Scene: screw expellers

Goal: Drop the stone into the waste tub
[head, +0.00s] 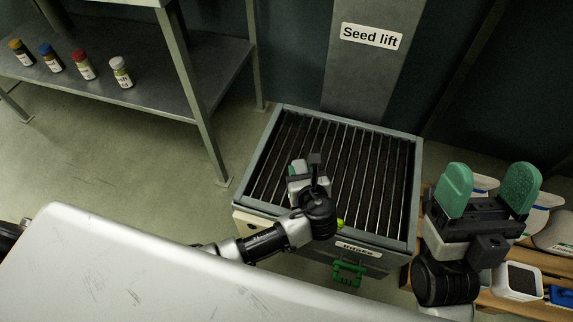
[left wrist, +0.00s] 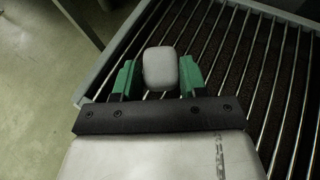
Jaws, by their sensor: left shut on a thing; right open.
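The stone (left wrist: 161,69) is a smooth grey block with rounded edges. In the left wrist view it sits between the green fingers of my left gripper (left wrist: 160,78), which is shut on it. In the head view my left gripper (head: 296,168) is above the barred intake bin (head: 413,180), over its left part; the stone is not clearly visible there. My right gripper (head: 488,190) is open and empty, to the right of the bin, with its two green pads wide apart. I cannot make out a waste tub for certain in either view.
Metal bars cover the dark bin under the "Seed lift" sign (head: 371,36). A grey shelf (head: 150,90) with several small bottles stands at left. A wooden pallet with sacks and a white container (head: 517,284) is at right.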

